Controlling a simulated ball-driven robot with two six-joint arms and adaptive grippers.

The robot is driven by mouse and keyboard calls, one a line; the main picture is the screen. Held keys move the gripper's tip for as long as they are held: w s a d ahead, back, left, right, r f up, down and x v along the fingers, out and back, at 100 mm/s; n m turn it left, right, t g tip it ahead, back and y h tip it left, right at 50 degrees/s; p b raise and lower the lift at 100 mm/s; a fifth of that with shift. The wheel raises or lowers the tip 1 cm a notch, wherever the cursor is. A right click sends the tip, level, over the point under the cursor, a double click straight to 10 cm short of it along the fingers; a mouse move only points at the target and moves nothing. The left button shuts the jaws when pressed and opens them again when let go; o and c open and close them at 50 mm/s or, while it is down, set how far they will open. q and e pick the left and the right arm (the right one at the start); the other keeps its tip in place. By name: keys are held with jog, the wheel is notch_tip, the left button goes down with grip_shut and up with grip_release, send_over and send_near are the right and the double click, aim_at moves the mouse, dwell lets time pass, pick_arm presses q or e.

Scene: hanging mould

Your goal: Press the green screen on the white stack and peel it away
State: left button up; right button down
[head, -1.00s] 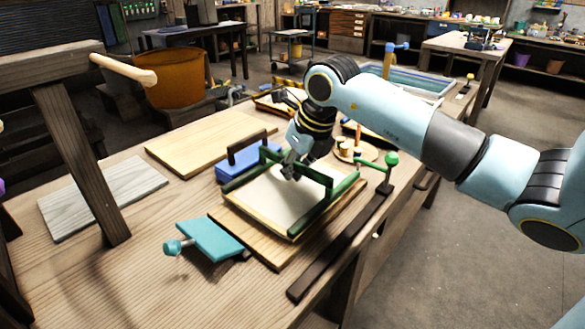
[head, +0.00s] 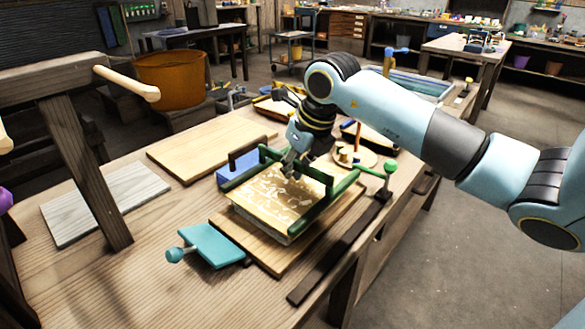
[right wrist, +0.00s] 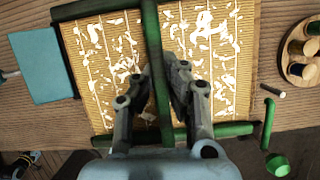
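The green screen (head: 318,209) has dark green bars and a yellow ribbed face with scattered white patches. It lies roughly level over the wooden board in the head view, and its yellow face (right wrist: 210,60) fills the middle of the right wrist view. A pale edge shows under its front side; the rest of the white stack is hidden beneath it. My right gripper (head: 291,168) is at the screen's raised crossbar. In the right wrist view its fingers (right wrist: 160,88) lie on both sides of this green bar and appear closed on it. My left gripper is out of view.
A teal plate with a knob (head: 212,246) lies front left of the board (head: 262,255). A blue block (head: 236,172) stands behind the screen. A round wooden tray (right wrist: 300,48) is at right. A dark wooden post (head: 85,165) rises at left.

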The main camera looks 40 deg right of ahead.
jog(key=shift+r+p, duration=2.5)
jog(key=shift+r, duration=1.25)
